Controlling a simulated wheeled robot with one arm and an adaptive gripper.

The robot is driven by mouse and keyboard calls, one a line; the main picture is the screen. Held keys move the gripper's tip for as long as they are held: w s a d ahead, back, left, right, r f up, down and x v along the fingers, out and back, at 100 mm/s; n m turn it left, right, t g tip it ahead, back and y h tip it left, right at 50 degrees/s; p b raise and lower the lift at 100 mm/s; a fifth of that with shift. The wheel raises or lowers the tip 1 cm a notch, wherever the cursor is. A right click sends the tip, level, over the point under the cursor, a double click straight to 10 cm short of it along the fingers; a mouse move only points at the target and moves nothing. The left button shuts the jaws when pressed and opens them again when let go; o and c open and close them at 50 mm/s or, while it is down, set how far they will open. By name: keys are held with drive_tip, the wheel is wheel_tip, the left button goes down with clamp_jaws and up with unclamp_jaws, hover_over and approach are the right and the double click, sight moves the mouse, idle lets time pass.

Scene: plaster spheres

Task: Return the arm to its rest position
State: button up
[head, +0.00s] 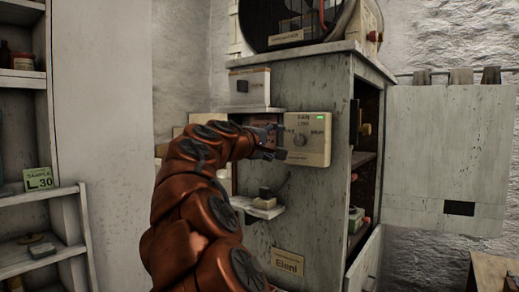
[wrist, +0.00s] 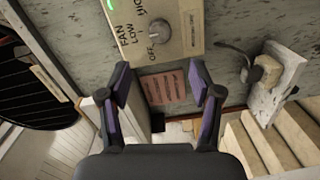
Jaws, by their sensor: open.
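My red-brown arm reaches up from the bottom of the head view to the front of a grey cabinet (head: 310,90). My gripper (head: 280,140) is open and appears empty, just left of a cream fan control box (head: 307,139). The box has a round knob (head: 300,139) and a lit green light.
A small ledge (head: 257,207) with a plug-like item sits below my gripper. A small box (head: 249,86) is above it. The cabinet's side door (head: 450,150) stands open at right. Shelves (head: 40,245) with a green sample card (head: 38,178) stand at left.

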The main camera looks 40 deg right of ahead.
drive_tip(key=s+a+f+m+g+y+p, duration=0.15)
drive_tip(key=s+a+f+y, duration=0.3)
drive_tip(key=s+f, duration=0.5)
drive_tip(key=s+a+f+m+g+y+p, duration=0.15)
drive_tip(key=s+a+f+y, duration=0.35)
drive_tip(key=f, duration=0.7)
drive_tip(key=s+a+f+n+g+y+p, duration=0.1)
drive_tip(key=s+a+f+y, duration=0.6)
drive_tip(key=s+a+f, duration=1.2)
drive_tip(key=s+a+g+p, duration=0.1)
drive_tip(key=s+a+g, duration=0.1)
drive_tip(key=a, duration=0.1)
drive_tip(key=shift+a+f+n, duration=0.15)
drive_tip(key=shift+f+n, duration=0.1)
drive_tip(key=shift+n, duration=0.15)
drive_tip(key=shift+y, duration=0.25)
idle(2.5)
